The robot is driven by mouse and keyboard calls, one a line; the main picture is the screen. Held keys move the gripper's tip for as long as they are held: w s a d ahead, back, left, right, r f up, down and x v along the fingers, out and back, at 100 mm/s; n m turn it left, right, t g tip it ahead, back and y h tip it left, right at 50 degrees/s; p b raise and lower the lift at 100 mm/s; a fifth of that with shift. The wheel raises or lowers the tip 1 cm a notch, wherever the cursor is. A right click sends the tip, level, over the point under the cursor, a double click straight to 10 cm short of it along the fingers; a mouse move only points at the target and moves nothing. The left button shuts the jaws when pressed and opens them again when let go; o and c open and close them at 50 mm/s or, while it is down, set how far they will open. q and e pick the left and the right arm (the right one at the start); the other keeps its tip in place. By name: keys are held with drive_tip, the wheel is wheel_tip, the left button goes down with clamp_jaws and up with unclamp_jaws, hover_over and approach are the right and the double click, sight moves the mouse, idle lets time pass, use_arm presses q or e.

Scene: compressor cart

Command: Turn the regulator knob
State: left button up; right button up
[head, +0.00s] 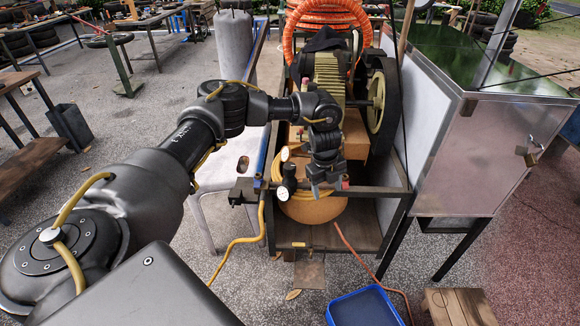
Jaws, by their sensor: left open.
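My left arm comes in from the left and reaches over the compressor cart (398,190). Its gripper (316,190) points down at the front of the cart and is open, with nothing seen between its fingers. Just left of the fingers is the regulator, a small dark fitting with round gauges (285,154). My right gripper is not in view.
An orange tank (312,212) sits below, with a motor, flywheel (376,102) and coiled orange hose (328,12) behind. A metal cabinet (490,150) stands right. A blue tray (362,308) and wooden stool (458,307) are in front. Yellow hose (236,243) hangs at left.

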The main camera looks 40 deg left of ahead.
sight(290, 165)
use_arm(q)
drive_tip(key=s+a+r+n+g+y, duration=0.1)
drive_tip(key=a+r+n, duration=0.3)
drive_tip(key=a+r, duration=0.95)
drive_tip(key=f, duration=1.2)
drive_tip(key=shift+a, duration=0.3)
drive_tip(key=shift+c, duration=0.3)
drive_tip(key=c, duration=0.9)
drive_tip(key=shift+r+n+p, duration=0.25)
drive_tip(key=shift+n+p, duration=1.45)
drive_tip(key=shift+p, duration=0.35)
drive_tip(key=shift+c, duration=0.2)
drive_tip(key=n+p, duration=0.5)
drive_tip(key=n, duration=0.1)
drive_tip(key=n+p, duration=0.4)
drive_tip(key=n, duration=0.1)
drive_tip(key=shift+n+p, duration=0.3)
drive_tip(key=shift+n, duration=0.1)
drive_tip(key=shift+f+n+p, duration=0.1)
drive_tip(key=shift+n+p, duration=1.1)
drive_tip(key=shift+n, duration=0.9)
